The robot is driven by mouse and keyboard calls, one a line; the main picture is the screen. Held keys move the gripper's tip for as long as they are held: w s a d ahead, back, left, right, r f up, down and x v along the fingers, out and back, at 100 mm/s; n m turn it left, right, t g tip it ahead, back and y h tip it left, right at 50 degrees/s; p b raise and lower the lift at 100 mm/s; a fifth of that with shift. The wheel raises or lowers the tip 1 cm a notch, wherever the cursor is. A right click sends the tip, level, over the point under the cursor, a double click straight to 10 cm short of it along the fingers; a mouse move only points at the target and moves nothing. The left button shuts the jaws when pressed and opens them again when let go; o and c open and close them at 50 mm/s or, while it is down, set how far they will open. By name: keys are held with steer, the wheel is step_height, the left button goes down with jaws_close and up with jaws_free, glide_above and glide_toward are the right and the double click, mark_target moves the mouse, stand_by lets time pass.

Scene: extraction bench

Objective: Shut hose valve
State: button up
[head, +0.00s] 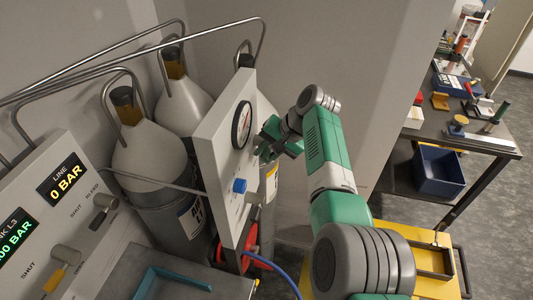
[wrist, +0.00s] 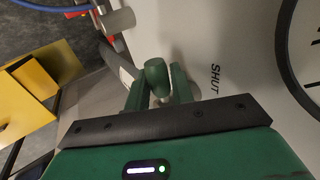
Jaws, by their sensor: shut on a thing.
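The white valve panel (head: 222,150) stands upright in front of the gas cylinders, with a round gauge near its top. My gripper (head: 270,143) is at the panel's right face, just below and beside the gauge. In the wrist view the two green fingers (wrist: 158,94) are shut on a green rounded valve handle (wrist: 157,74). The word SHUT is printed on the panel just right of the handle. The handle's base is partly hidden by the fingers, and the handle is hidden behind my gripper in the head view. I cannot tell the valve's exact position.
A blue knob (head: 240,186) sits lower on the panel. A red fitting with a blue hose (head: 283,272) is near its foot. Several cylinders (head: 150,150) and bent pipes crowd behind it. A console (head: 50,210) reading 0 BAR on LINE is at left. A yellow cart (head: 405,235) stands right.

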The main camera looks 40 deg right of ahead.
steer(key=o, duration=0.6)
steer(key=shift+o, duration=0.2)
steer(key=p+v, duration=0.1)
steer(key=v, duration=0.7)
steer(key=shift+w, duration=0.1)
